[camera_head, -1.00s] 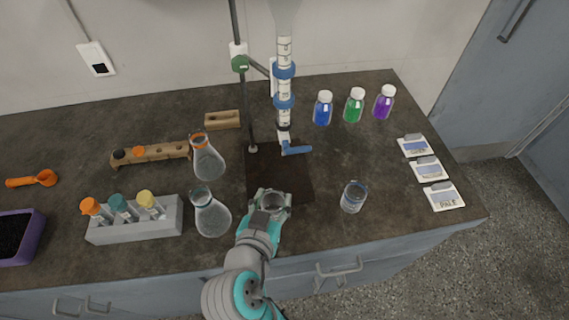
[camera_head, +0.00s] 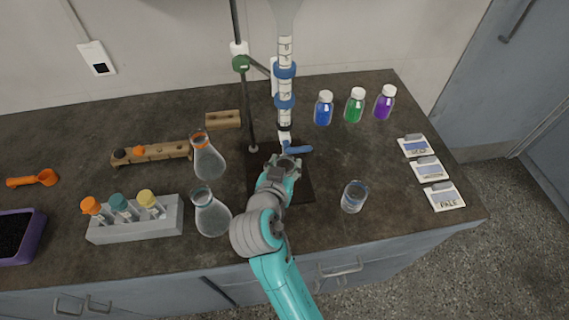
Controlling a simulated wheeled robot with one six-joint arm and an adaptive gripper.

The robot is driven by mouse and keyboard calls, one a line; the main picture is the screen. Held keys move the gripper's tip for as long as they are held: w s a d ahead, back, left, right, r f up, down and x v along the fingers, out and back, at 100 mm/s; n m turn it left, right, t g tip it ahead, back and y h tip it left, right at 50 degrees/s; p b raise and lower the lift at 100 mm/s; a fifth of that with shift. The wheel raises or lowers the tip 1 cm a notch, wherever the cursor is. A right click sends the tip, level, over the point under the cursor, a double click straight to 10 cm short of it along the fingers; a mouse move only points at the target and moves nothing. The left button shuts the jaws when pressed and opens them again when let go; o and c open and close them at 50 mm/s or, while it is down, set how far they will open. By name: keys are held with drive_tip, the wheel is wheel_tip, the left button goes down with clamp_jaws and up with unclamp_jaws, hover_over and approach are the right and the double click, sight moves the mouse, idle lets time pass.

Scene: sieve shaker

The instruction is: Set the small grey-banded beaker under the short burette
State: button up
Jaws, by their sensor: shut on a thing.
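The burette (camera_head: 285,83), with blue clamps and a blue tap (camera_head: 298,150), hangs upright on the stand (camera_head: 245,95). My gripper (camera_head: 284,168) is just below and in front of the tap, over the dark stand base (camera_head: 303,188). It is shut on a small clear beaker (camera_head: 287,162). Only the beaker's grey-looking rim and part of its wall show; my gripper hides the rest. I cannot tell whether the beaker touches the base.
Another clear beaker (camera_head: 353,198) with a bluish band stands to the right. Two flasks, one orange-necked (camera_head: 208,160) and one clear (camera_head: 211,215), stand to the left. Capped bottles (camera_head: 355,106) stand at the back right. A grey vial rack (camera_head: 140,225) is at the left.

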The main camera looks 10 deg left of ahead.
drive_tip(key=o, duration=1.1)
drive_tip(key=shift+o, duration=0.2)
drive_tip(key=shift+s+r, duration=0.15)
drive_tip(key=shift+s, duration=0.05)
drive_tip(key=v, duration=1.1)
drive_tip(key=shift+s+r, duration=0.15)
drive_tip(key=shift+s, duration=0.1)
drive_tip(key=shift+a, duration=0.15)
